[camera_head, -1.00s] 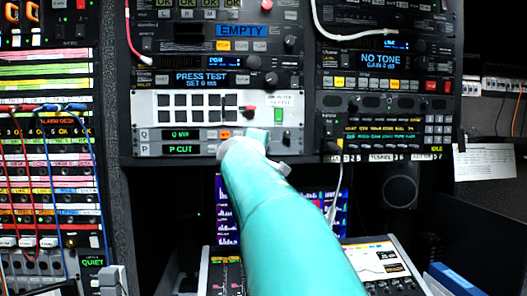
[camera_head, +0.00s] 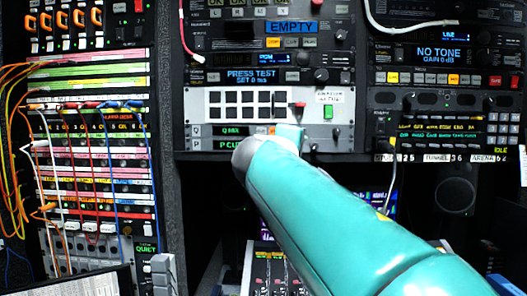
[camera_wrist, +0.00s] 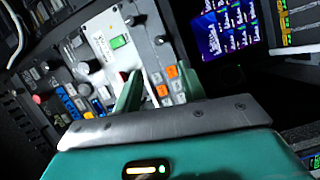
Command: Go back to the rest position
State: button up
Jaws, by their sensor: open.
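My gripper shows in the wrist view (camera_wrist: 160,78) with its two green fingers spread apart and nothing between them. It faces the rack panel with orange and white keys (camera_wrist: 172,72) and a green button (camera_wrist: 119,41). Whether the fingers touch the panel I cannot tell. In the head view my teal arm reaches from the lower right up to the white button panel (camera_head: 221,98). The fingertips are mostly hidden there behind the arm, near the Q MIX row (camera_head: 228,130). The arm also covers part of the P CUT display (camera_head: 226,145).
A patch bay (camera_head: 95,155) with many coloured cables stands at the left. A NO TONE unit (camera_head: 440,53) is at the upper right, with a hanging cable (camera_head: 391,170) below. A mixing console (camera_head: 272,270) lies below the rack. A screen (camera_wrist: 225,30) shows in the wrist view.

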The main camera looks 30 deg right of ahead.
dwell(0.3)
jog(key=s+a+f+m+g+y, duration=0.1)
jog(key=s+a+f+y, duration=0.3)
jog(key=a+f, duration=0.4)
jog(key=s+a+f+m+g+y, duration=0.2)
jog(key=s+a+f+y, duration=0.3)
jog(key=f, duration=1.2)
jog(key=s+a+f+m+g+y, duration=0.1)
jog(key=s+a+f+m+y, duration=0.1)
jog(key=s+a+f+y, duration=0.3)
jog(key=s+a+f, duration=0.3)
jog(key=a+f, duration=0.3)
jog(key=f, duration=0.1)
jog(key=shift+s+a+f, duration=0.15)
jog(key=shift+a+f, duration=0.2)
